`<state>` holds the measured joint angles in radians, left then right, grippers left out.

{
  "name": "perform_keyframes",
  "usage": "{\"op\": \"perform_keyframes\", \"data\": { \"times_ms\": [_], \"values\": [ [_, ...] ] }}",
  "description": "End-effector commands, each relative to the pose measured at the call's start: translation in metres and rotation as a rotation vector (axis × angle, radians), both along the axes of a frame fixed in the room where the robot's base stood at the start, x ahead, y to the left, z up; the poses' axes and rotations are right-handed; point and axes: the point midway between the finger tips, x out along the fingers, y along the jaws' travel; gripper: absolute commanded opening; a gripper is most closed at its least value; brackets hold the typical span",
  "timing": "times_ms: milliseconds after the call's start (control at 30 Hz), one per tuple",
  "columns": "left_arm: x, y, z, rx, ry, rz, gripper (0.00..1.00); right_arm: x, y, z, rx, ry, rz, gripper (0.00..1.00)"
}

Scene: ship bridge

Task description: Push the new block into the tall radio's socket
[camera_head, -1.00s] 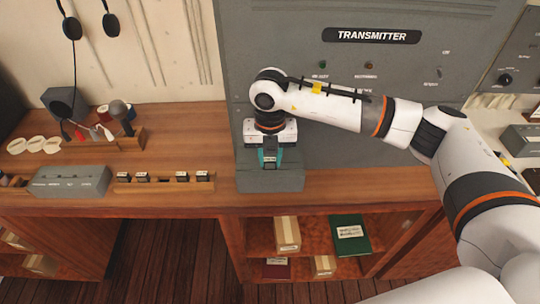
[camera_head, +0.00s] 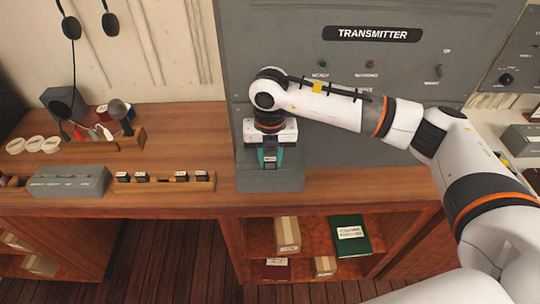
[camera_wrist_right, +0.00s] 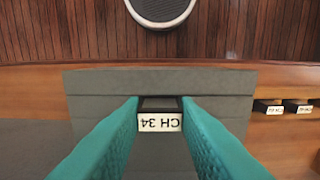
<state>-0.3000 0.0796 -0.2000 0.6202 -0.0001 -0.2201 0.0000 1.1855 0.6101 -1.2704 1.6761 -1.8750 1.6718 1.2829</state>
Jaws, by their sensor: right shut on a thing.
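The tall radio (camera_head: 270,178) is a grey box on the wooden desk, in front of the transmitter cabinet. My right gripper (camera_head: 270,160) points down over its top, with teal fingers. In the wrist view, the right gripper (camera_wrist_right: 160,106) is shut on a dark block with a white label reading CH 34 (camera_wrist_right: 160,122). The label appears upside down there. The grey top of the radio (camera_wrist_right: 90,85) lies beneath the fingers. The socket is hidden by the block and fingers, so I cannot tell how deep the block sits. My left gripper is not in view.
A wooden rack (camera_head: 150,188) with several labelled blocks is left of the radio. A low grey box (camera_head: 68,181) stands beside it. A microphone (camera_head: 119,112) stands behind. The transmitter cabinet (camera_head: 330,70) rises close behind my right arm. Bare desk lies right of the radio.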

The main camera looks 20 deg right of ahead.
Motion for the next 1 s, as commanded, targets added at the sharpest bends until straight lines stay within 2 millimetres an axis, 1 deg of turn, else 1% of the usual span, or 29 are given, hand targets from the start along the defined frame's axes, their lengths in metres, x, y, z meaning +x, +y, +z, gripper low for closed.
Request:
{"op": "perform_keyframes", "data": {
  "times_ms": [67, 100, 233, 500, 633, 767, 1000],
  "values": [
    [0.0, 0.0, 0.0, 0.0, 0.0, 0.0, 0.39, 0.0, 0.0, 0.0, 0.0, 0.0, 0.0, 0.07],
    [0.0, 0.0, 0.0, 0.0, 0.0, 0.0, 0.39, 0.0, 0.0, 0.0, 0.0, 0.0, 0.0, 0.33],
    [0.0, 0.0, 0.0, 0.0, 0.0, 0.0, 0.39, 0.0, 0.0, 0.0, 0.0, 0.0, 0.0, 0.53],
    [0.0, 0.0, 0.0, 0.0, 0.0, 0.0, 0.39, 0.0, 0.0, 0.0, 0.0, 0.0, 0.0, 0.53],
    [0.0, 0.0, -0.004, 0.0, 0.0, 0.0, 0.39, 0.001, 0.0, 0.008, 0.002, -0.004, 0.0, 0.53],
    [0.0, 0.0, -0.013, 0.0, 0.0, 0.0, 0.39, 0.001, 0.0, 0.029, 0.001, -0.007, 0.0, 0.53],
    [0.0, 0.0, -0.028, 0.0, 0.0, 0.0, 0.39, 0.002, 0.0, 0.08, 0.002, -0.006, -0.001, 0.53]
  ]
}}
